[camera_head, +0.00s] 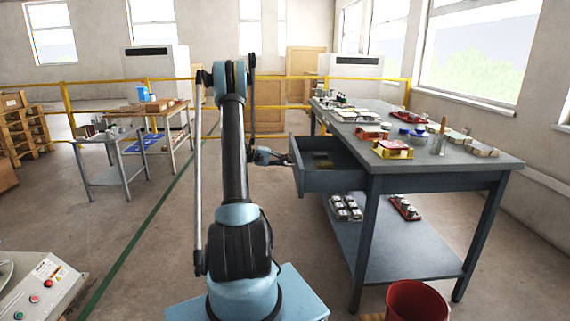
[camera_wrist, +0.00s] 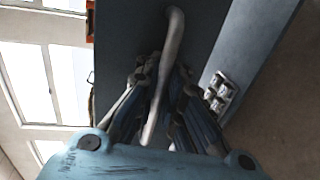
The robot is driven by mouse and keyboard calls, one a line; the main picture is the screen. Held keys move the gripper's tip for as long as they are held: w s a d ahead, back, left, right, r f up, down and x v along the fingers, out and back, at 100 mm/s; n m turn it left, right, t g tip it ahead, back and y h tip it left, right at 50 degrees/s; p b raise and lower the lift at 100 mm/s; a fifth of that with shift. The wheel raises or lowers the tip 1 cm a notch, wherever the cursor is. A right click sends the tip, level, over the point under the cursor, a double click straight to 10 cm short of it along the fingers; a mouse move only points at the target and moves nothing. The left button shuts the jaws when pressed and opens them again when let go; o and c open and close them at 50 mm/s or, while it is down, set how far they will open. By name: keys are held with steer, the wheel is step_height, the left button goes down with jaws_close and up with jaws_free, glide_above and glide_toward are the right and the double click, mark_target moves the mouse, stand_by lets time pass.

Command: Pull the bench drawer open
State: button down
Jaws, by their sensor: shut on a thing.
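The bench drawer (camera_head: 325,181) stands pulled out from the left side of the grey workbench (camera_head: 460,156), with its inside showing from above. Something greenish lies inside it, too small to make out. My gripper (camera_head: 285,158) is at the drawer's front in the head view. In the wrist view my gripper (camera_wrist: 158,100) has its fingers on both sides of the pale bar handle (camera_wrist: 173,40) and is shut on it. The drawer front (camera_wrist: 215,30) is the dark panel behind the handle.
Metal parts and trays lie on the bench top. Holders with metal parts (camera_head: 345,208) sit on the lower shelf. A red bucket (camera_head: 417,300) stands at the front right. A small grey table (camera_head: 112,175) stands at left. The floor left of the drawer is clear.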

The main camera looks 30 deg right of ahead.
steer(key=c, duration=1.7)
jaws_free()
steer(key=v, duration=1.2)
steer(key=shift+f, duration=0.15)
